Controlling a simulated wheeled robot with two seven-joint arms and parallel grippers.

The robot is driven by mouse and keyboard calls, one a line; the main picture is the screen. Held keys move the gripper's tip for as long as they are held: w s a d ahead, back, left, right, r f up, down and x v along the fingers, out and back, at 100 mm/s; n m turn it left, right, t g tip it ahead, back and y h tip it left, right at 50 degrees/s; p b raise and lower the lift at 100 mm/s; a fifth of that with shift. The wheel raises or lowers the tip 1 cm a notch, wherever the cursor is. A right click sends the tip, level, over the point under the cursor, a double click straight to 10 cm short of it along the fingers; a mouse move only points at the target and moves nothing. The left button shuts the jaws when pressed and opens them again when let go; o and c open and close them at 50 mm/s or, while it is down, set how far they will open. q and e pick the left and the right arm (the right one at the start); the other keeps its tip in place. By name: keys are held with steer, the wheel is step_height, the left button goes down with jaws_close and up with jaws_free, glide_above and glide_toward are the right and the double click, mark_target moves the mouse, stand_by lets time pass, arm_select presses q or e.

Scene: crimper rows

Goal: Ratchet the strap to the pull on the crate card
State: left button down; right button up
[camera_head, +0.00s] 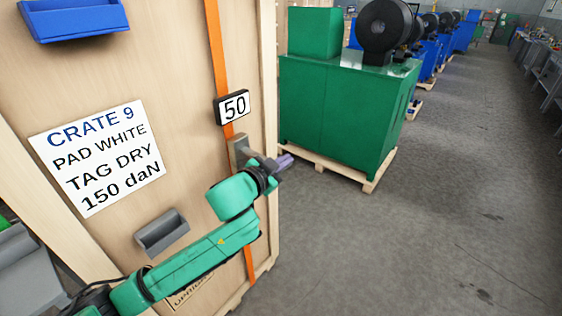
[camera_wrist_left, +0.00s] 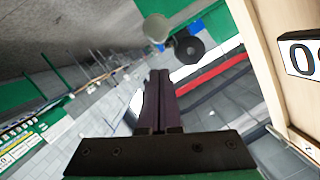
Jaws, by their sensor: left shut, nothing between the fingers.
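The crate card (camera_head: 97,158) on the wooden crate reads "CRATE 9, PAD WHITE, TAG DRY, 150 daN". An orange strap (camera_head: 217,50) runs down the crate's front, with a black-framed display (camera_head: 232,106) on it reading 50. The display's edge also shows at the right of the left wrist view (camera_wrist_left: 302,55). Below it, a grey metal ratchet piece (camera_head: 239,149) sits on the strap, partly hidden by my left wrist. My left gripper (camera_head: 286,160) is shut and empty, just right of the ratchet; its fingers show together in the left wrist view (camera_wrist_left: 160,75). My right gripper is out of view.
A blue bin (camera_head: 72,22) is mounted high on the crate (camera_head: 180,60), and a grey bin (camera_head: 162,232) lower down. A green machine (camera_head: 335,110) with a black reel stands on a pallet to the right. Grey floor (camera_head: 430,230) is open at right.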

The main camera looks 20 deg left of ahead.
mark_target(290, 165)
arm_select(q)
steer(key=shift+w+a+f, duration=0.1)
steer(key=shift+a+f, duration=0.2)
steer(key=shift+f, duration=0.25)
steer(key=shift+a+f, duration=0.3)
steer(key=shift+f, duration=0.2)
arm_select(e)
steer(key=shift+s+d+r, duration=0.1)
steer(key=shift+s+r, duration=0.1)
arm_select(q)
steer(key=shift+f, duration=0.1)
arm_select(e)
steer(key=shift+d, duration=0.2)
